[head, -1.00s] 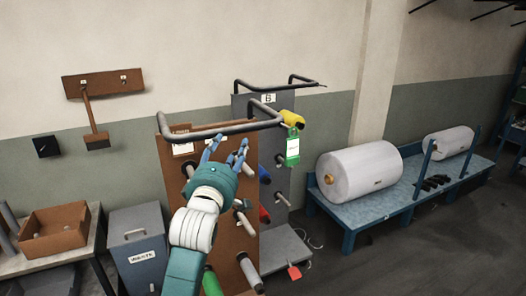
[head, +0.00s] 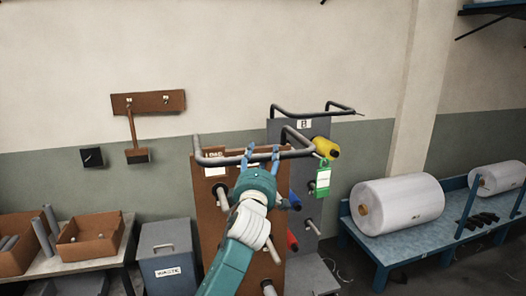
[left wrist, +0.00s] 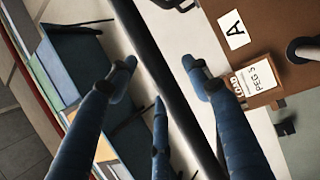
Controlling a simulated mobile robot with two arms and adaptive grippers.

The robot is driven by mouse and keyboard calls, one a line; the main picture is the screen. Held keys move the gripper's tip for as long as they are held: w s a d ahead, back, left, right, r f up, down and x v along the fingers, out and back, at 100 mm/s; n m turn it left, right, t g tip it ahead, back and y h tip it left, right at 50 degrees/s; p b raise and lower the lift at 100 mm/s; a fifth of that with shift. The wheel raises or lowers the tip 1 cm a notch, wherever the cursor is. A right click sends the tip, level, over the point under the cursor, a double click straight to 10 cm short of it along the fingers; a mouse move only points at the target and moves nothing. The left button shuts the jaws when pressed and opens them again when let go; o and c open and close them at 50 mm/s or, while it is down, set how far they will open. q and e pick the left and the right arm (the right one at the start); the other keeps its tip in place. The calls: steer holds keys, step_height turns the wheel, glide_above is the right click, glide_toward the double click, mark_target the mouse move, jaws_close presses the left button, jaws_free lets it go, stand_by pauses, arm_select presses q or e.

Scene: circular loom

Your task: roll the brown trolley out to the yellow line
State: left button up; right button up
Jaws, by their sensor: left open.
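The brown trolley (head: 210,222) stands upright in the middle of the head view, a tall brown panel with pegs and a grey push bar (head: 224,160) across its top. My left gripper (head: 262,155) is at the right part of this bar, fingers pointing up. In the left wrist view the dark bar (left wrist: 180,110) passes between the spread fingers of my left gripper (left wrist: 158,72), which are not closed on it. The brown panel (left wrist: 270,40) with an "A" label shows at the right there. My right gripper and the yellow line are not in view.
A grey trolley (head: 284,132) marked B stands close behind, with a yellow spool (head: 326,148) and a green tag (head: 323,178). A grey waste bin (head: 167,255) is at left, beside a table with brown boxes (head: 92,238). A blue bench (head: 408,245) with white rolls is at right.

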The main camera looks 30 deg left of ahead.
arm_select(q)
steer(key=shift+w, duration=0.25)
steer(key=shift+a, duration=0.1)
jaws_close()
steer(key=shift+w+a+b, duration=0.1)
steer(key=shift+a+b, duration=0.2)
steer(key=shift+b, duration=0.25)
steer(key=shift+w+a+r, duration=0.1)
steer(key=shift+w+a, duration=0.45)
jaws_free()
steer(key=v, duration=1.2)
